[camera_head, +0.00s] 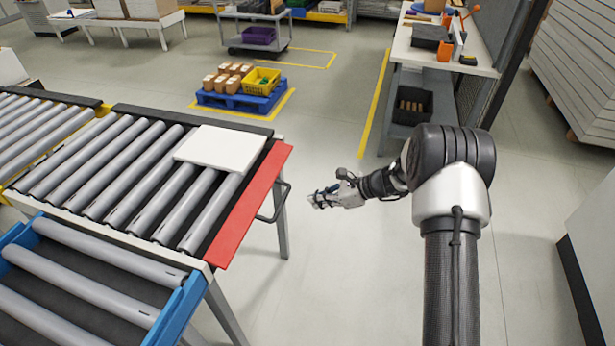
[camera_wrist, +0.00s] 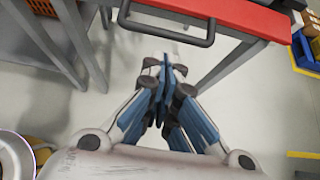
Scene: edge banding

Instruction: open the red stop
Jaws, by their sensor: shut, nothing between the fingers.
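The red stop (camera_head: 250,208) is a flat red bar along the right end of the roller conveyor. A dark handle (camera_head: 277,203) sticks out from its outer side. In the wrist view the red stop (camera_wrist: 245,18) crosses the top, with the dark handle (camera_wrist: 165,33) hanging below it. My gripper (camera_head: 318,200) is to the right of the handle, apart from it, with its fingers pointing left. In the wrist view my gripper (camera_wrist: 166,72) is shut and empty, with its fingertips below the handle in the picture. Nothing hides the handle.
A white panel (camera_head: 221,148) lies on the rollers just behind the stop. A conveyor leg (camera_head: 281,227) stands below the handle. A blue pallet (camera_head: 240,97) with boxes and a yellow crate is on the floor behind. A workbench (camera_head: 440,60) stands at back right. Floor around my gripper is clear.

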